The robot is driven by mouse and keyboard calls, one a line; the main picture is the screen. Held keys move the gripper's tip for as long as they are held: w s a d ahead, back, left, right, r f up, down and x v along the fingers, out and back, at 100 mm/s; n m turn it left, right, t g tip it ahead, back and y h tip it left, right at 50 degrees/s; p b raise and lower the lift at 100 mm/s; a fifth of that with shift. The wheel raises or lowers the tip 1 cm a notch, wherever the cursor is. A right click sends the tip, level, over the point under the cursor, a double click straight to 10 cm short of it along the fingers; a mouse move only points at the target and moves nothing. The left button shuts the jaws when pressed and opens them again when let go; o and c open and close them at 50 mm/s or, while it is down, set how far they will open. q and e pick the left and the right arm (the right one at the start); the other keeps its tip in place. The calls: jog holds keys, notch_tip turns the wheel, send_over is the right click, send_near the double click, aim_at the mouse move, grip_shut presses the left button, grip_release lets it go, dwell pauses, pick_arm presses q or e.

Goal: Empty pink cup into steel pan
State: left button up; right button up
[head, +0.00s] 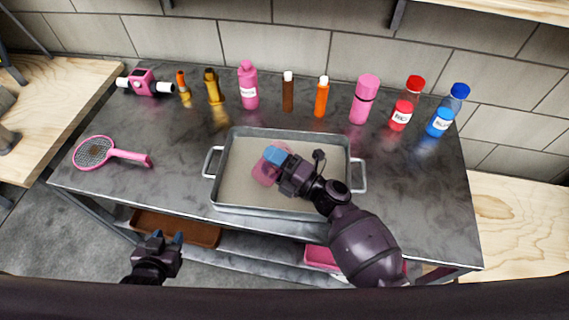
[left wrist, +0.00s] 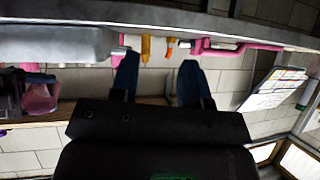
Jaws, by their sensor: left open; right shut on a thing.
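The steel pan (head: 233,205) is a wide grey tray with two side handles and a plain beige-grey inside. It sits at the middle of the dark table. The see-through pink cup (head: 264,173) is over the left middle of the pan. My right gripper (head: 275,156) is shut on the cup, and its blue fingertips hide part of it. The cup's tilt and contents are hard to tell. The pan (left wrist: 60,43) and cup (left wrist: 40,98) also show in the left wrist view. My left gripper (head: 167,239) is open and empty, in front of the table's front edge.
On the dark table (head: 420,215), several bottles (head: 248,85) line the back, with a pink device (head: 143,83) at the back left. A pink racket (head: 98,152) lies at left. A brown tray (head: 177,228) is on the shelf below. The table right of the pan is clear.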

jog(key=shift+w+d+r+m+p, duration=0.15)
jog(key=shift+r+m+p, duration=0.15)
jog(key=shift+m+p, duration=0.65)
jog(key=shift+w+d+f+m+t+h+p, duration=0.1)
jog(key=shift+w+f+m+t+h+p, duration=0.3)
jog(key=shift+m, duration=0.45)
dwell(0.6)
jog(key=shift+w+d+r+m, duration=0.1)
jog(key=shift+w+d+m, duration=0.1)
jog(key=shift+m, duration=0.8)
dwell(0.3)
jog(key=shift+w+d+f+m+h, duration=0.15)
jog(key=shift+f+m, duration=0.15)
jog(key=shift+m, duration=0.2)
jog(key=shift+w+d+f+m+h, duration=0.15)
jog(key=shift+f+m, duration=0.1)
jog(key=shift+m, duration=0.25)
dwell(0.4)
jog(key=shift+w+r+m+t, duration=0.15)
jog(key=shift+w+m+t, duration=0.15)
jog(key=shift+m, duration=0.7)
dwell(0.7)
dwell(0.6)
jog(key=shift+s+a+n, duration=0.15)
jog(key=shift+s+n, duration=0.15)
jog(key=shift+n, duration=0.5)
jog(key=shift+s+n, duration=0.15)
jog(key=shift+n, duration=0.35)
jog(key=shift+a+r, duration=0.1)
jog(key=shift+r, duration=0.05)
